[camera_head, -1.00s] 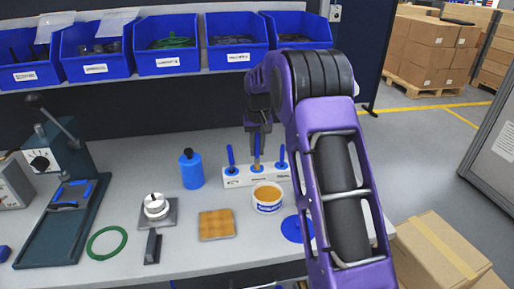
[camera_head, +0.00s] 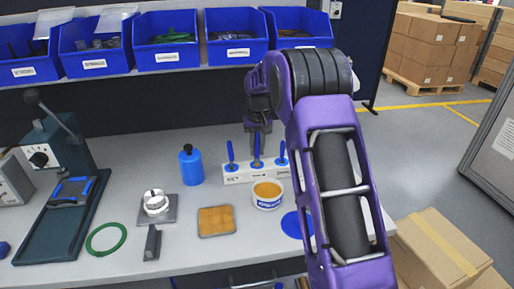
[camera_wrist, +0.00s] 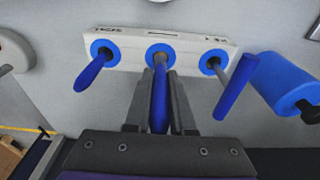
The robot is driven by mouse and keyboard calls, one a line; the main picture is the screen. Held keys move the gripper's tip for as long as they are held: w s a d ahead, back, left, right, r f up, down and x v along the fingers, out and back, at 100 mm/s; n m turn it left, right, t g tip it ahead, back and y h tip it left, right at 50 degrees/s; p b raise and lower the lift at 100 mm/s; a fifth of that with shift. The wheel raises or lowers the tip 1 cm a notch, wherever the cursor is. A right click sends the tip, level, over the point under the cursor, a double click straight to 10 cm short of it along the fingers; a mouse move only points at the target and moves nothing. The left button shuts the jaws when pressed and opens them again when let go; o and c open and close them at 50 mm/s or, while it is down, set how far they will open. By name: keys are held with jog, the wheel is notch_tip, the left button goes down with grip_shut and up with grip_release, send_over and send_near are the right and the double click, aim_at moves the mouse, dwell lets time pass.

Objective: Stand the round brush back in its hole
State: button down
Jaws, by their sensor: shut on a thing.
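The round brush has a blue handle (camera_head: 256,146), which also shows in the wrist view (camera_wrist: 160,103). My gripper (camera_head: 257,128) is shut on the handle from above; in the wrist view its two fingers (camera_wrist: 161,76) lie on either side. Two other blue-handled tools stand in the outer holes, left (camera_head: 230,151) and right (camera_head: 282,151).
A blue bottle (camera_head: 191,167) stands left of the rack. A white tub with tan contents (camera_head: 268,199) stands in front of it, with a blue disc (camera_head: 297,226) nearby. A tan square (camera_head: 216,221) and green ring (camera_head: 106,239) lie on the bench. Blue bins (camera_head: 165,43) line the shelf behind.

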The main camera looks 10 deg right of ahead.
jog(key=shift+f, duration=0.25)
dwell(0.3)
jog(key=c, duration=0.7)
grip_release()
jog(key=r, duration=0.5)
jog(key=s+r+p, duration=0.1)
jog(key=r, duration=0.5)
jog(key=s+r, duration=0.1)
jog(key=r, duration=0.5)
jog(key=shift+s+r, duration=0.1)
jog(key=shift+r, duration=0.1)
